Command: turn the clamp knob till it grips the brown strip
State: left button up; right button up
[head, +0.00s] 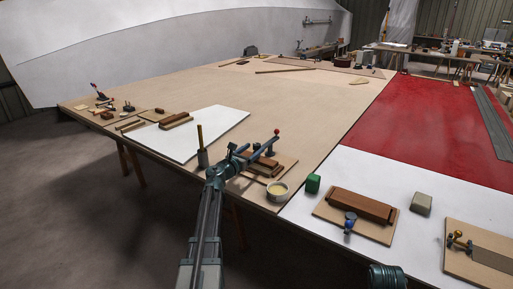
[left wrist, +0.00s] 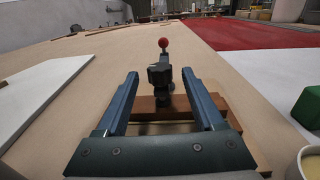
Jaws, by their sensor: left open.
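My left gripper (head: 256,147) is open, over the near board with the clamp. In the left wrist view its two blue fingers (left wrist: 160,76) stand apart, and the black clamp knob (left wrist: 159,76) shows between the tips, touching neither. A bar with a red ball end (left wrist: 164,43) rises behind the knob; the red ball also shows in the head view (head: 277,131). The brown strip (left wrist: 147,103) lies below the knob, partly hidden by the fingers. I cannot tell whether the clamp's foot touches the strip.
A cup of pale stuff (head: 277,191) and a green block (head: 313,183) stand close right of the gripper. A dark pot with a stick (head: 202,156) stands close left. A board (head: 325,210) with a brown block and blue knob lies right. The table's middle is clear.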

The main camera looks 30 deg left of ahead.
aim_at(255, 148)
pick_arm(q)
jog(key=shift+w, duration=1.6)
grip_shut()
